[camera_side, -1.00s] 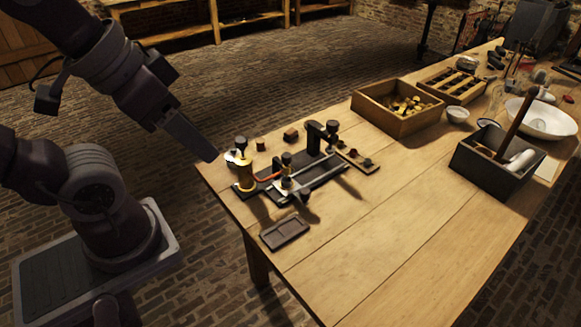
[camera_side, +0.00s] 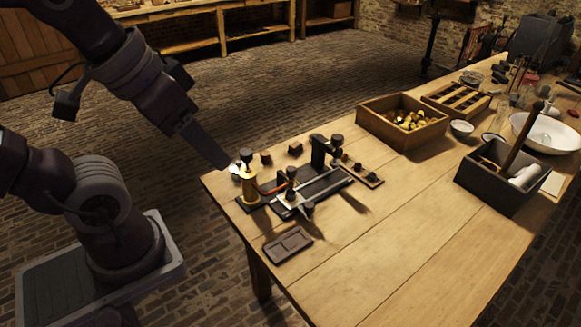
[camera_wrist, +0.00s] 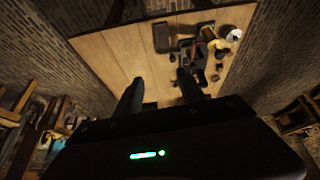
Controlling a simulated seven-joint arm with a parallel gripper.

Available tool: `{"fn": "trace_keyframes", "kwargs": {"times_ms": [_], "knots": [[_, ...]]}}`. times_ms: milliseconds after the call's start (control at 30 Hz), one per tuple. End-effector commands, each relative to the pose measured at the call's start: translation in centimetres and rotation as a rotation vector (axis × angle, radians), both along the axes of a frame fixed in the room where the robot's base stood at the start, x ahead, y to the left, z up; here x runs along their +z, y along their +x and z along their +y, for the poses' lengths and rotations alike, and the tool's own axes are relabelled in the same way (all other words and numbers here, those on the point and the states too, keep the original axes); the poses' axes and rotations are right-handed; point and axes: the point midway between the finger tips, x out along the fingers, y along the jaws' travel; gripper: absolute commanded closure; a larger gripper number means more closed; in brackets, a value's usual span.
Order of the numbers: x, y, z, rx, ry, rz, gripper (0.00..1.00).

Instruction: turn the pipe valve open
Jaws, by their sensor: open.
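A small pipe assembly sits on a dark base plate (camera_side: 328,188) near the table's left corner. It has a silvery pipe (camera_side: 322,190) with dark knobs, a brass cylinder (camera_side: 248,190) at its left end and a dark post (camera_side: 318,151) behind. I cannot tell for sure which knob is the valve. My gripper (camera_side: 226,166) is just left of the brass cylinder in the side view, apparently above table height and touching nothing. In the wrist view its two fingers (camera_wrist: 160,88) stand apart with nothing between them; the assembly (camera_wrist: 196,52) shows beyond the right finger.
A dark shallow tray (camera_side: 288,244) lies in front of the assembly. A wooden box (camera_side: 385,131) of yellowish pieces stands behind right, a dark bin (camera_side: 490,191) and a white basin (camera_side: 546,133) farther right. The table (camera_side: 390,235) is bare in front of the bin.

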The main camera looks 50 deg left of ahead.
Motion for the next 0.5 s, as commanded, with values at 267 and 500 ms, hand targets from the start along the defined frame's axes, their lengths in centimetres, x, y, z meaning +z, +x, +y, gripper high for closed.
{"fn": "trace_keyframes", "kwargs": {"times_ms": [267,500], "knots": [[-2.6,14.4,4.5,0.62,-0.219,0.233,0.53],[-13.2,23.5,10.9,1.162,-0.304,0.376,0.53]]}}
